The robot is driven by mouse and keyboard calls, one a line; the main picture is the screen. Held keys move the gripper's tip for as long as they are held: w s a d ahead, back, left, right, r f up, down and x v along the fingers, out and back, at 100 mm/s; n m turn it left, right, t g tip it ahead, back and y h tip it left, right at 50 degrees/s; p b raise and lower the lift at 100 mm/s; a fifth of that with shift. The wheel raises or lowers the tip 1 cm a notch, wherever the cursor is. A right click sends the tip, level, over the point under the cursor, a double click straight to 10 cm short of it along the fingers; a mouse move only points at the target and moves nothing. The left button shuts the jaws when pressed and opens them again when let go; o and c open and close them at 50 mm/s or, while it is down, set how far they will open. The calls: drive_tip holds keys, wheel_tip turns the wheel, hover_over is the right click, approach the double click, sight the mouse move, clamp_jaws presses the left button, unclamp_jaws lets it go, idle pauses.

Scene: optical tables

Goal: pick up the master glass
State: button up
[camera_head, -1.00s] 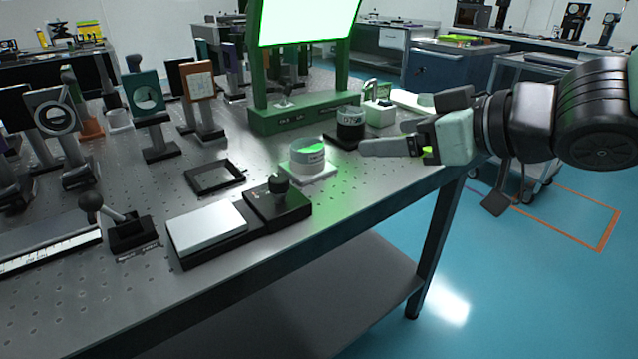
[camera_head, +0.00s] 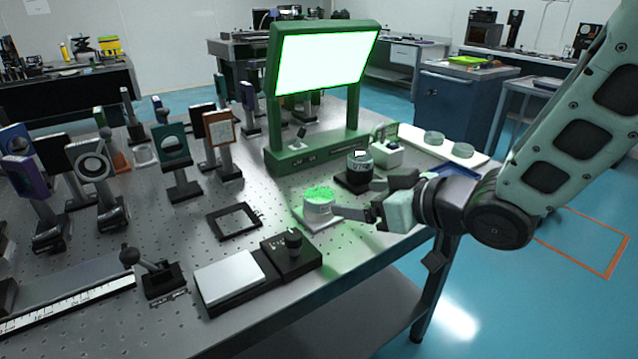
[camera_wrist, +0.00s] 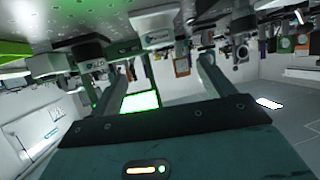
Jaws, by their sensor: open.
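A short white round holder (camera_head: 318,203) stands on a white square base on the optical table. Its top glows green, as if a clear glass disc lies there. It may be the master glass; its label is too small to read. The same white holder shows at the top of the wrist view (camera_wrist: 152,30). A black round holder (camera_head: 359,168) with a marked label stands just behind it and also shows in the wrist view (camera_wrist: 88,55). My gripper (camera_head: 362,201) is open and empty, right of the white holder, fingers pointing towards it. Whether a fingertip touches it is unclear.
A green stand with a bright lit screen (camera_head: 325,62) rises behind the holders. A white tray (camera_head: 410,135) with two clear discs lies at the back right. A black frame (camera_head: 233,222) and a black box with a knob (camera_head: 291,256) are near the front left.

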sight(322, 196)
drive_tip(key=shift+w+r+p, duration=0.1)
drive_tip(key=shift+p, duration=0.95)
drive_tip(key=x, duration=0.4)
drive_tip(key=shift+f, duration=0.3)
drive_tip(key=shift+x, duration=3.1)
drive_tip(key=shift+f, duration=0.1)
drive_tip(key=c, duration=1.2)
